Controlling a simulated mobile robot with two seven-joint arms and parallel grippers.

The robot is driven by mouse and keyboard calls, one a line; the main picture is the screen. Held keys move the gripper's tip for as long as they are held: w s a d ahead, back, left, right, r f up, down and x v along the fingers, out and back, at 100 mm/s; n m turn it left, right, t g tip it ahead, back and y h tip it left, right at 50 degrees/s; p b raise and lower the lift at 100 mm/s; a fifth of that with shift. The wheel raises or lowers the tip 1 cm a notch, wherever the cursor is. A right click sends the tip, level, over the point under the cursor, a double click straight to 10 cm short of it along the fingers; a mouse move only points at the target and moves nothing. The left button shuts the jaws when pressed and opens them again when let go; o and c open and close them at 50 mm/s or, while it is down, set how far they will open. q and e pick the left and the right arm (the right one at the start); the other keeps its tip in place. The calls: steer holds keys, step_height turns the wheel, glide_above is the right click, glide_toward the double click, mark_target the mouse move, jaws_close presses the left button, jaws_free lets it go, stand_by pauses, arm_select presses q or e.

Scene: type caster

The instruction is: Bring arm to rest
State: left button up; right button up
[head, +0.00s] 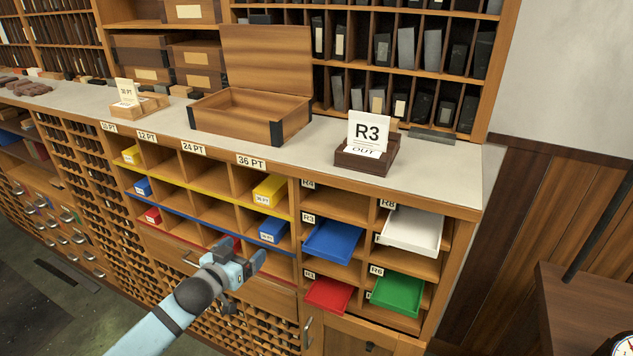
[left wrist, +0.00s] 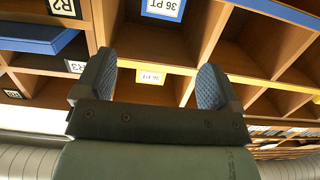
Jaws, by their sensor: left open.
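My left gripper (head: 245,259) comes in from the lower left in the head view, in front of the low compartments under the counter. In the left wrist view its two fingers (left wrist: 153,82) stand apart with nothing between them. A blue box (head: 273,229) marked 36 PT sits in a compartment just above and right of the gripper in the head view. It also shows at the top edge of the left wrist view (left wrist: 163,8), which looks upside down. My right gripper is not in view.
A yellow box (head: 271,189) sits one row up. Blue (head: 333,241), white (head: 411,230), red (head: 328,295) and green (head: 398,294) trays stick out of the right compartments. An open wooden box (head: 237,118) and an R3 card holder (head: 367,157) stand on the counter (head: 450,181).

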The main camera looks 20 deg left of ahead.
arm_select(q)
steer(key=s+d+f+m+g+h+p, duration=0.1)
steer(key=s+d+f+p, duration=0.3)
steer(key=s+d, duration=0.4)
steer(key=s+d+f+m+g+h+p, duration=0.1)
steer(key=s+d+f+g+p, duration=0.3)
steer(key=s+d, duration=0.5)
steer(key=s+f+p, duration=0.1)
steer(key=s, duration=0.6)
steer(key=shift+s, duration=0.2)
